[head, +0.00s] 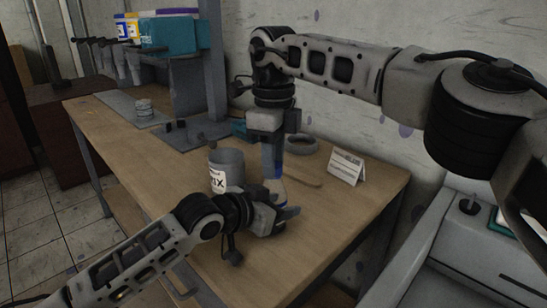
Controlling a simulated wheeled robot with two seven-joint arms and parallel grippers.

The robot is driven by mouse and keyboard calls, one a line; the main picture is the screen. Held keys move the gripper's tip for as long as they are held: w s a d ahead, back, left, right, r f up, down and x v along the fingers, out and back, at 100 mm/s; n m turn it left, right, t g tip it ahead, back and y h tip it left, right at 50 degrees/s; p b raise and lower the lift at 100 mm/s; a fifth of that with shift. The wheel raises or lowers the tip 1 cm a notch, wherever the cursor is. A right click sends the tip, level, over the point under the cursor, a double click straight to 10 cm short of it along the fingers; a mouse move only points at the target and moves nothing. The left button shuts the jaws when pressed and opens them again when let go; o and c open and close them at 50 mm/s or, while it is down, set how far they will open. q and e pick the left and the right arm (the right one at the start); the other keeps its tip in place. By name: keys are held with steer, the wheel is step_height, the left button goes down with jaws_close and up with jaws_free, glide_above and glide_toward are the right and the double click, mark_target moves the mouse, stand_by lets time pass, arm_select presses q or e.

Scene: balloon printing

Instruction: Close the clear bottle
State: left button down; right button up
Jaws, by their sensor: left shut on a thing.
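The clear bottle (276,188) stands near the middle of the wooden table, mostly hidden by my grippers. My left gripper (284,215) comes in low from the left and is shut on the bottle's lower part. My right gripper (272,170) points straight down from above, with its fingers at the bottle's top. Whether its fingers hold a cap cannot be made out, and no separate cap is visible.
A grey container (227,163) with a white label stands left of the bottle. A grey ring-shaped dish (302,144), a wooden stick (303,178) and a white sign card (346,168) are behind and right. A printing machine (193,133) stands farther back. The table's front right is clear.

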steer(key=o, duration=1.1)
steer(key=shift+o, duration=0.2)
steer(key=shift+r, duration=0.1)
steer(key=shift+r, duration=3.7)
arm_select(q)
steer(key=c, duration=0.6)
jaws_free()
steer(key=v, duration=1.6)
arm_select(e)
steer(key=shift+r, duration=0.2)
